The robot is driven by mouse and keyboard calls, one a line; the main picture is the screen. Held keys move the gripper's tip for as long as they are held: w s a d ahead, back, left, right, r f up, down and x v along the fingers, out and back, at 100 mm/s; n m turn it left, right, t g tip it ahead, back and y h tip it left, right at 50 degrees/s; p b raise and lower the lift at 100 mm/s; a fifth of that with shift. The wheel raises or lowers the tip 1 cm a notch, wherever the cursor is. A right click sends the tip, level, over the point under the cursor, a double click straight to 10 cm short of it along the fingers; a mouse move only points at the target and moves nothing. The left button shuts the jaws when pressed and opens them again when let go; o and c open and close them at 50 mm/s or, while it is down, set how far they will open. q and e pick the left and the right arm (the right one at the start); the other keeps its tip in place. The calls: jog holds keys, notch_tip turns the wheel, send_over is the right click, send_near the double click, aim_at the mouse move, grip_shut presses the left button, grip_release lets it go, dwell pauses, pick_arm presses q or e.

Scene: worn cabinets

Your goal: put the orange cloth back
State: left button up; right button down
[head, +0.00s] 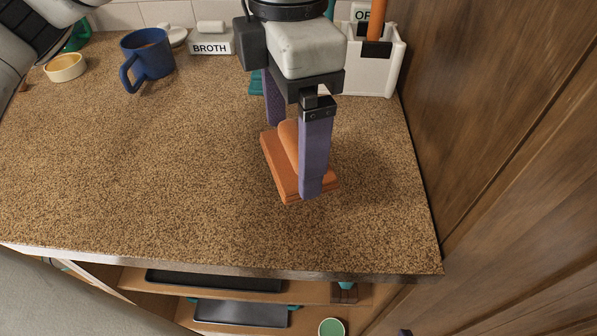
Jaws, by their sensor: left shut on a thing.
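The folded orange cloth (271,151) is at the right part of the speckled countertop (150,190), with a rounded ridge on its top. My left gripper (293,160) points down over it from the top of the head view. Its two purple fingers stand on either side of the ridge, and it is shut on the cloth. The near finger hides part of the cloth. I cannot tell whether the cloth touches the counter or is held just above it. My right gripper is not in view.
A blue mug (153,61), a yellow bowl (65,67), a BROTH block (211,42) and a white utensil holder (376,62) stand along the back. A wooden panel (500,120) bounds the right side. Open shelves (140,283) with dark trays show below the counter. The counter's left and front are clear.

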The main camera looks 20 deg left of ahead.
aim_at(292, 139)
pick_arm(q)
notch_tip(292, 139, down, 7)
jog(key=shift+s+f, duration=0.15)
jog(key=shift+f, duration=0.05)
jog(key=shift+c, duration=0.4)
jog(key=o, duration=0.8)
jog(key=shift+r, duration=0.1)
notch_tip(292, 139, up, 12)
jog(key=shift+f, duration=0.1)
